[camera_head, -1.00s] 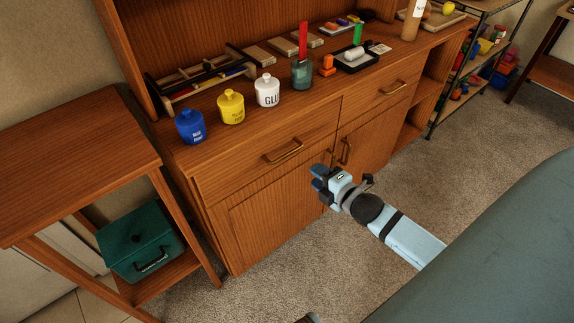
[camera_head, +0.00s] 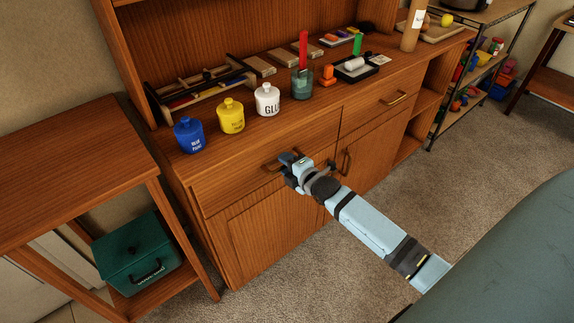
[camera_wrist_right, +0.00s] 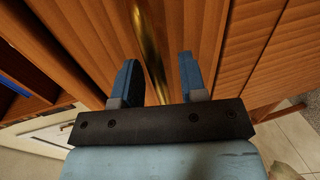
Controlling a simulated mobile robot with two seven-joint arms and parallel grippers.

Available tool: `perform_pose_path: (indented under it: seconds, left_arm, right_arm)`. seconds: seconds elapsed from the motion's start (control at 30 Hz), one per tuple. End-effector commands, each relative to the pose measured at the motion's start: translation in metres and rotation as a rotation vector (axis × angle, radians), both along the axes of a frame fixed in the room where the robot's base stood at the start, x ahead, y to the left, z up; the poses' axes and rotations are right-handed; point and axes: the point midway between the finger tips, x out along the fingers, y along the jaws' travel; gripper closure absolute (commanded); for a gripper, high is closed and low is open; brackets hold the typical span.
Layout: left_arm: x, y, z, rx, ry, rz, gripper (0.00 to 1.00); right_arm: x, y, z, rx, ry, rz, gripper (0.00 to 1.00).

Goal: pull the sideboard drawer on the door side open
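The wooden sideboard has a left drawer (camera_head: 226,181) and a right drawer (camera_head: 364,112), side by side and both closed. The left drawer's brass handle (camera_head: 268,167) is partly covered by my right gripper (camera_head: 289,163). The right drawer's brass handle (camera_head: 395,98) is clear. In the right wrist view my right gripper (camera_wrist_right: 158,62) is open, and the brass handle (camera_wrist_right: 148,38) runs between its two blue fingers without visible grip. My left gripper is not in view.
Blue (camera_head: 188,135), yellow (camera_head: 232,116) and white (camera_head: 267,99) pots and a glass cup (camera_head: 301,84) stand along the sideboard top. Cupboard doors lie below the drawers. A side table (camera_head: 75,160) stands at the left. Carpet (camera_head: 470,155) is free at the right.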

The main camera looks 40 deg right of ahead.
Motion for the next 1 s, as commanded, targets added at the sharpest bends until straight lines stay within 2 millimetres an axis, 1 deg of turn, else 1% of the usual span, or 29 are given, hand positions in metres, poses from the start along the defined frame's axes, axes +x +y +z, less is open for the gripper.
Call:
perform_pose_path:
  seconds: [0.2, 0.23, 0.27, 0.3, 0.37, 0.4, 0.63, 0.77, 0.87, 0.97, 1.0]
  left_arm:
    - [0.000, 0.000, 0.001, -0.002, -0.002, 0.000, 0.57]
    - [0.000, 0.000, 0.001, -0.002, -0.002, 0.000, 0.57]
    - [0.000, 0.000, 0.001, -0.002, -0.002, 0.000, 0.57]
    - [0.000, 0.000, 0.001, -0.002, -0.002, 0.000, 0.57]
    - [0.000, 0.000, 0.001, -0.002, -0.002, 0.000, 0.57]
    - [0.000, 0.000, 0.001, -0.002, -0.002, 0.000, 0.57]
    - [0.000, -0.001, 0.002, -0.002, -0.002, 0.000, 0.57]
    - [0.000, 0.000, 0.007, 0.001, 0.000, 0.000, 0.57]
    - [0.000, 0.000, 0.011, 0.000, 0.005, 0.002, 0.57]
    - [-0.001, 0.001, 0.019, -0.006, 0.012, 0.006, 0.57]
    - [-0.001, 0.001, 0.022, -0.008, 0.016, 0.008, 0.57]
  right_arm:
    - [0.000, 0.000, 0.000, 0.000, 0.000, 0.000, 0.61]
    - [0.000, 0.000, 0.000, 0.000, 0.000, 0.000, 0.66]
    - [0.000, 0.000, 0.000, 0.000, 0.000, 0.000, 0.73]
    - [0.000, 0.000, 0.000, 0.000, 0.000, 0.000, 0.82]
    - [0.000, 0.000, 0.000, 0.000, 0.000, 0.000, 0.96]
    - [0.000, 0.000, 0.000, 0.000, 0.000, 0.000, 1.00]
    - [-0.001, 0.000, 0.000, -0.001, 0.000, 0.000, 1.00]
    - [-0.009, -0.001, 0.002, -0.002, 0.002, 0.000, 1.00]
    - [-0.022, -0.002, 0.003, -0.001, 0.003, 0.000, 1.00]
    - [-0.040, -0.003, 0.004, -0.001, 0.005, 0.000, 1.00]
    - [-0.050, -0.004, 0.005, -0.002, 0.005, 0.000, 1.00]
